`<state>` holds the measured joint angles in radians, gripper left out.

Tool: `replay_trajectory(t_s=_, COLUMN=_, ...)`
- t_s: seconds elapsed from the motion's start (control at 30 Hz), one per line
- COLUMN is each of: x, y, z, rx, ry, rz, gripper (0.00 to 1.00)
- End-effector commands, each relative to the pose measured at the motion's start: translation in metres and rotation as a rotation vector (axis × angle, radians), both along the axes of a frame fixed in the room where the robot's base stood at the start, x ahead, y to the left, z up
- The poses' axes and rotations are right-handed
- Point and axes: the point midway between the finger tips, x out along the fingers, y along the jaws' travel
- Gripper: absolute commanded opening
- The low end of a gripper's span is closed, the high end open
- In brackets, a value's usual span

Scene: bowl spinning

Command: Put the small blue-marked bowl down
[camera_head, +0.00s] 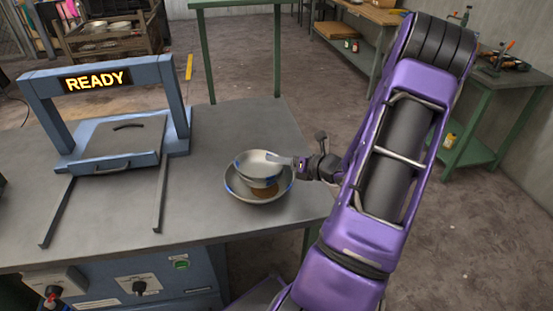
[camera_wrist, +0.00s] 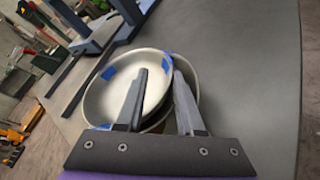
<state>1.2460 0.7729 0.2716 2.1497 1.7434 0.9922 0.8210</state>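The small blue-marked bowl (camera_head: 250,163) is a metal bowl with blue patches on its rim. It sits in or just over a larger metal bowl (camera_head: 233,190) on the grey worktop; whether the two touch is unclear. My gripper (camera_head: 285,162) reaches in from the right at the small bowl's rim. In the wrist view, my gripper's fingertips (camera_wrist: 161,71) stand visibly apart, the left finger over the inside of the small bowl (camera_wrist: 112,93) and the right finger outside its rim. The larger bowl (camera_wrist: 190,75) shows behind. A brown patch shows below the small bowl.
A blue press frame (camera_head: 50,88) with a lit READY sign stands left on the worktop (camera_head: 205,215), with two rails running forward. The worktop is bare behind and in front of the bowls. Its right edge lies close to the bowls.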

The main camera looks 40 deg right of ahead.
Motion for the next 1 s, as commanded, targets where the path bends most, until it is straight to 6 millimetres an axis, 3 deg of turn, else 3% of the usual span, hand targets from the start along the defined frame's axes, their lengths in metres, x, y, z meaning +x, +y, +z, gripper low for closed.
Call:
replay_trajectory(t_s=0.3, x=-0.061, y=-0.016, z=0.024, rx=-0.002, ry=0.001, rz=-0.006, gripper=0.38)
replay_trajectory(t_s=0.5, x=-0.09, y=-0.022, z=0.033, rx=-0.003, ry=0.001, rz=-0.003, gripper=0.38)
replay_trajectory(t_s=0.7, x=-0.1, y=-0.024, z=0.037, rx=0.0, ry=0.001, rz=-0.002, gripper=0.38)
replay_trajectory(t_s=1.0, x=-0.1, y=-0.024, z=0.037, rx=0.0, ry=0.0, rz=-0.001, gripper=0.38)
